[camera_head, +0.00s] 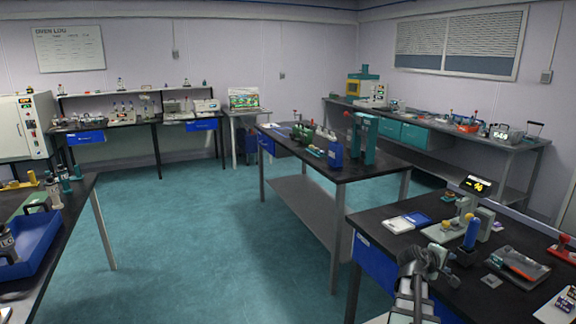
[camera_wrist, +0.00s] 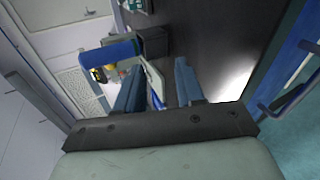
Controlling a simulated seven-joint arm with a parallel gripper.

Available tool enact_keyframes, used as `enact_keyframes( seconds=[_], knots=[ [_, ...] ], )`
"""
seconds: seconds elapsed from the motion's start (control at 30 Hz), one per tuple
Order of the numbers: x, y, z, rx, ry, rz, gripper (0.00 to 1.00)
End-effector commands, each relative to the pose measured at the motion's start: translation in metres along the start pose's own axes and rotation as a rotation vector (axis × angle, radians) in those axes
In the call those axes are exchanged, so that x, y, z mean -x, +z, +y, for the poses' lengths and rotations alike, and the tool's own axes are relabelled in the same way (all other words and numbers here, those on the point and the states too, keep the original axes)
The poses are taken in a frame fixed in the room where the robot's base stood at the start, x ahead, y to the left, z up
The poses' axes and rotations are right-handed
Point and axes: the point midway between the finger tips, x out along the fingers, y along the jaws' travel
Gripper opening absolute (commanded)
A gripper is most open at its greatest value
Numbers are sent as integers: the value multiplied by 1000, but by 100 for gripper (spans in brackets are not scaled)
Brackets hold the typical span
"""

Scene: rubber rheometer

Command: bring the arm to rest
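My gripper (camera_head: 428,262) is in the camera_head view at the lower right, raised at the near left part of the right-hand bench (camera_head: 385,238). In the wrist view, its two blue fingers (camera_wrist: 158,88) stand apart with a gap between them. Nothing is clearly held; a pale, blue-edged item (camera_wrist: 153,82) shows beyond the gap, and I cannot tell what it is. A blue cylinder (camera_head: 472,232) stands upright in a black block (camera_head: 466,256) just right of my gripper. The wrist view also shows the blue cylinder (camera_wrist: 110,53) and the black block (camera_wrist: 152,42).
A grey-green instrument (camera_head: 484,222), a display (camera_head: 477,185), a dark tray (camera_head: 518,268) and a red-handled tool (camera_head: 562,249) crowd this bench. A centre bench (camera_head: 345,171) stands behind. Open floor (camera_head: 200,240) lies to the left.

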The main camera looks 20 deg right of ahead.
Motion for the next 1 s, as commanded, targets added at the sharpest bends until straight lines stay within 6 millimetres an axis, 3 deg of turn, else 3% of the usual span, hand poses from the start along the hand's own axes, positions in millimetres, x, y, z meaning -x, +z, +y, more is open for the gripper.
enact_keyframes(
  seconds=[0.03, 0.17, 0.27, 0.37, 0.4, 0.67, 1.0],
  knots=[
    [6, -25, -3, 23, -8, 16, 38],
    [25, -74, -18, 75, -36, 41, 38],
    [41, -109, -41, 108, -70, 64, 38],
    [58, -140, -82, 132, -129, 87, 38],
    [65, -150, -105, 139, -162, 96, 38],
    [96, -173, -236, 132, -361, 113, 38],
    [143, -159, -393, 122, -607, 71, 38]
  ],
)
